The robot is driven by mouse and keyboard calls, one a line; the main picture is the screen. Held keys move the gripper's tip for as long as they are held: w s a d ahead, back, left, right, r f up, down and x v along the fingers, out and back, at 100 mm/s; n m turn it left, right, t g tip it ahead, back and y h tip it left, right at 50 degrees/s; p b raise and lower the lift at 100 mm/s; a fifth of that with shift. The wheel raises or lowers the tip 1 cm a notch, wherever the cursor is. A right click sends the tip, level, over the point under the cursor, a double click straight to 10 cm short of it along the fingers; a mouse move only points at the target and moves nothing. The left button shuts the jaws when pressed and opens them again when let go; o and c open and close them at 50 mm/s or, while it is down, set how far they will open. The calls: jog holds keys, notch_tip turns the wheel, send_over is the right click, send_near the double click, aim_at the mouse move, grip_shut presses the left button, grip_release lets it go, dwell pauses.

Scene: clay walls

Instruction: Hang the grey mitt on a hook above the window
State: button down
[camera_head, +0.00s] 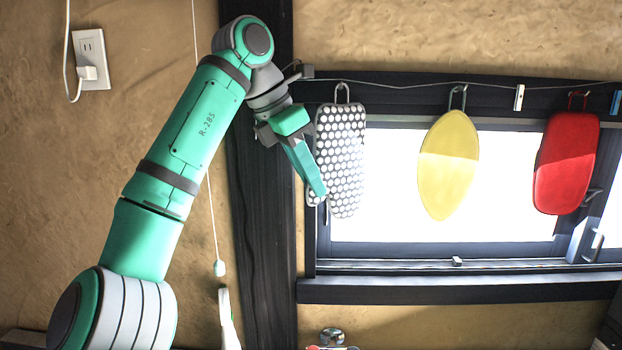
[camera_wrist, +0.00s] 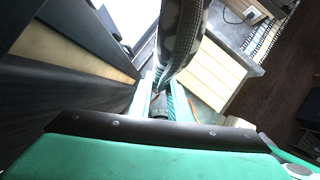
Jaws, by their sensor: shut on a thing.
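The grey mitt (camera_head: 343,150), grey with white dots, hangs upright in front of the window's left side. Its loop (camera_head: 342,92) is at the top, in front of the dark beam above the window; I cannot tell whether it is around a hook. My gripper (camera_head: 321,194) is shut on the mitt's lower left edge. In the wrist view the mitt (camera_wrist: 182,38) shows edge-on, rising from between the fingers of my gripper (camera_wrist: 160,105). The window (camera_head: 390,205) is bright, with a dark frame.
A wire with a pale clip (camera_head: 519,97) runs along the beam. A dark post (camera_head: 264,200) stands left of the window. A white cord (camera_head: 213,225) hangs behind my arm.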

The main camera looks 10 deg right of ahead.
jog(key=shift+f, duration=0.15)
jog(key=c, duration=1.6)
grip_release()
